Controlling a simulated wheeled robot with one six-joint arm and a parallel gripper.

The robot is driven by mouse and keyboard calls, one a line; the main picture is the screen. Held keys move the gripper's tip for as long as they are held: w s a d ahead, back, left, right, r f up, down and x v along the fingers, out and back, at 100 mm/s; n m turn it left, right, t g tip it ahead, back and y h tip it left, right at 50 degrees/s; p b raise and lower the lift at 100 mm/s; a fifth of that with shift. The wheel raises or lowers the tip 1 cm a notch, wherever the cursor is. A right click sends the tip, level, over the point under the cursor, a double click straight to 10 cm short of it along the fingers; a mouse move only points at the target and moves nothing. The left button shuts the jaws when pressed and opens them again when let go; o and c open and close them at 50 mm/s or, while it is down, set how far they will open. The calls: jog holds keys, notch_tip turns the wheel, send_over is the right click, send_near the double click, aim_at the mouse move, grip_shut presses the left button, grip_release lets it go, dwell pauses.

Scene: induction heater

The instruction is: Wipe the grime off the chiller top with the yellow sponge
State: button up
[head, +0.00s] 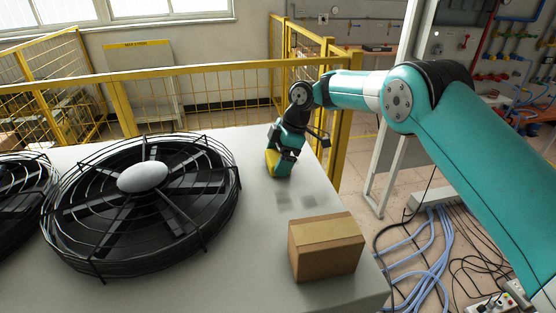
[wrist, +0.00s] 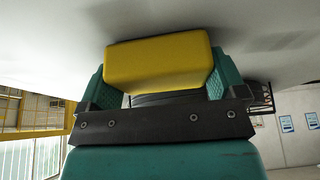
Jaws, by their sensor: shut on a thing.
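The yellow sponge (head: 272,162) is between the fingers of my gripper (head: 285,158), low at the chiller top to the right of the large fan. In the wrist view, the sponge (wrist: 158,60) is held between the two teal fingers of my gripper (wrist: 160,85). I cannot tell whether the sponge touches the surface. The chiller top (head: 255,235) is pale grey. A dark smudge (wrist: 285,40) also shows in the wrist view.
A cardboard box (head: 325,247) stands on the chiller top near the right front edge. A black caged fan (head: 142,205) fills the left, with another fan (head: 20,195) beyond it. Yellow railings (head: 205,75) run behind. Blue hoses (head: 425,250) lie on the floor at right.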

jog(key=shift+s+d+f+b, duration=0.15)
jog(key=shift+s+b, duration=0.4)
jog(key=shift+b, duration=0.4)
jog(key=shift+s+d+f+b, duration=0.15)
jog(key=shift+s+b, duration=0.4)
jog(key=shift+b, duration=0.4)
jog(key=shift+s+r+b, duration=0.15)
jog(key=shift+s+b, duration=0.15)
jog(key=shift+b, duration=0.05)
